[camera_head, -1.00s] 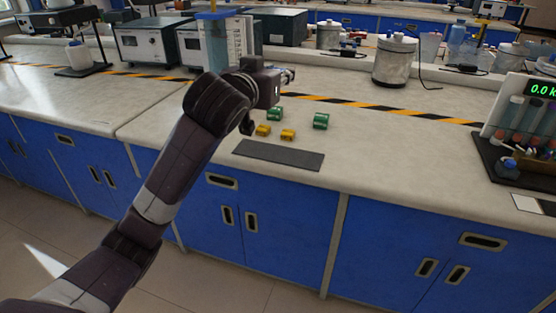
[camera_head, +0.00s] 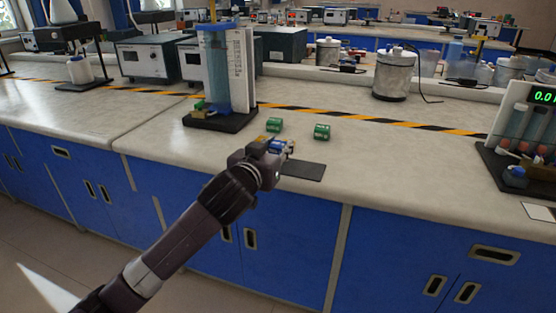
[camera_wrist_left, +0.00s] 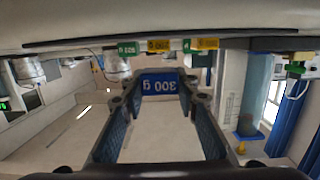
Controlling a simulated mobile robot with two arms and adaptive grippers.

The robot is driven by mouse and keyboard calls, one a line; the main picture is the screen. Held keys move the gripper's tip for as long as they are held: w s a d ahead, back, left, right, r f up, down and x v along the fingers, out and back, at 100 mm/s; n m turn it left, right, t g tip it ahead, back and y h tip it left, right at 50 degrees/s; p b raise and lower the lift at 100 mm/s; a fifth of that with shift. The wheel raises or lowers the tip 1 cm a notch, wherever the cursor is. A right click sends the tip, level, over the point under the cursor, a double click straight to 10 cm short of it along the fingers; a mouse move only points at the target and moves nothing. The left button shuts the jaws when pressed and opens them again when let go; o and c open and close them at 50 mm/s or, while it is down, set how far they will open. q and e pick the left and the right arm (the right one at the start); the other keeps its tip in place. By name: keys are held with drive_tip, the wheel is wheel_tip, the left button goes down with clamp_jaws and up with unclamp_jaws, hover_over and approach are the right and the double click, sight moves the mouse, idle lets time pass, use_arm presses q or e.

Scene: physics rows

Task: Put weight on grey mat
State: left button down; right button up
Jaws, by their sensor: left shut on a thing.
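My left gripper (camera_head: 279,147) is at the front of the bench, over the left part of the grey mat (camera_head: 304,171), and covers some of it. In the left wrist view the gripper (camera_wrist_left: 160,100) is shut on a blue weight (camera_wrist_left: 160,86) marked 300 g, which reads upside down. In the head view only a little blue of this weight shows at the fingers. Whether it touches the mat I cannot tell. Green weights (camera_head: 274,125) (camera_head: 321,132) and yellow weights (camera_head: 262,138) stand behind the mat, partly hidden by the gripper. My right gripper is not in view.
A stand with a blue-filled cylinder (camera_head: 215,75) is behind and left. A rack with a green display (camera_head: 520,130) stands at the right. A metal canister (camera_head: 393,73) is at the back. The bench between mat and rack is clear.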

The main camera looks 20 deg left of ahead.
use_arm(q)
wheel_tip(320, 180, down, 3)
drive_tip(key=shift+f+b, duration=0.15)
drive_tip(key=shift+b, duration=0.25)
drive_tip(key=c, duration=1.5)
unclamp_jaws()
drive_tip(key=shift+s, duration=0.1)
